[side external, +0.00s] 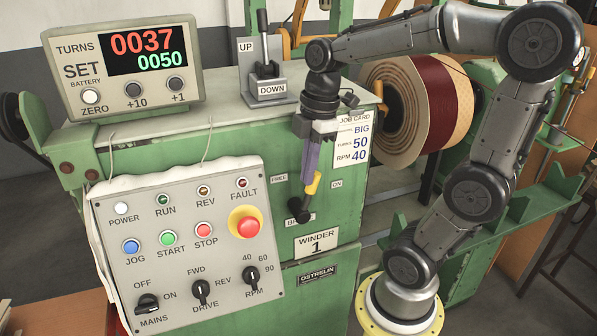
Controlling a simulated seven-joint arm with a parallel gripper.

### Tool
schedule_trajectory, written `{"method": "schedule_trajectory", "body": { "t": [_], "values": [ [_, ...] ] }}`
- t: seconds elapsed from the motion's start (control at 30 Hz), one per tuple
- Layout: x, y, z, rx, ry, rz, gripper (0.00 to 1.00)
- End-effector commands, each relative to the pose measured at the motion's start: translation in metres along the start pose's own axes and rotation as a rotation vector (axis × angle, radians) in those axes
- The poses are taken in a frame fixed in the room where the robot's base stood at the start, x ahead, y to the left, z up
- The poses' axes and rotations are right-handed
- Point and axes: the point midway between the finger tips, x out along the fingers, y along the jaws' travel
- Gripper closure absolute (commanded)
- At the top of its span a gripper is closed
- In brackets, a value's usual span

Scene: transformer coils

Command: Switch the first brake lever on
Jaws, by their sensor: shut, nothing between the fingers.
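The brake lever (314,185) has a yellow grip and a black pivot knob below it, on the green front panel under the "WINDER 1" machine's top. It leans up and to the right, towards the "ON" label (337,184). The "FREE" label (279,178) is on its left. My gripper (307,187) points down just left of the yellow grip, with its fingers shut and empty. The fingers hide part of the lever; I cannot tell whether they touch it. The lever's nameplate (297,220) is partly covered.
A control panel (186,250) with buttons, knobs and a red emergency stop (247,225) is at the left. The counter display (125,68) and an UP/DOWN lever (264,65) stand on the cabinet top. A coil (408,110) sits behind my arm at the right.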

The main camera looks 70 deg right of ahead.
Motion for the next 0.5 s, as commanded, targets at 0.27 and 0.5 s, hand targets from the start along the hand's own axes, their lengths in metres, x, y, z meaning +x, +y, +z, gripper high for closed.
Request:
{"method": "schedule_trajectory", "body": {
  "t": [0.27, 0.5],
  "values": [
    [0.002, -0.005, 0.026, 0.007, 0.053, 0.009, 1.00],
    [0.009, -0.010, 0.050, 0.007, 0.052, 0.009, 1.00]
  ]
}}
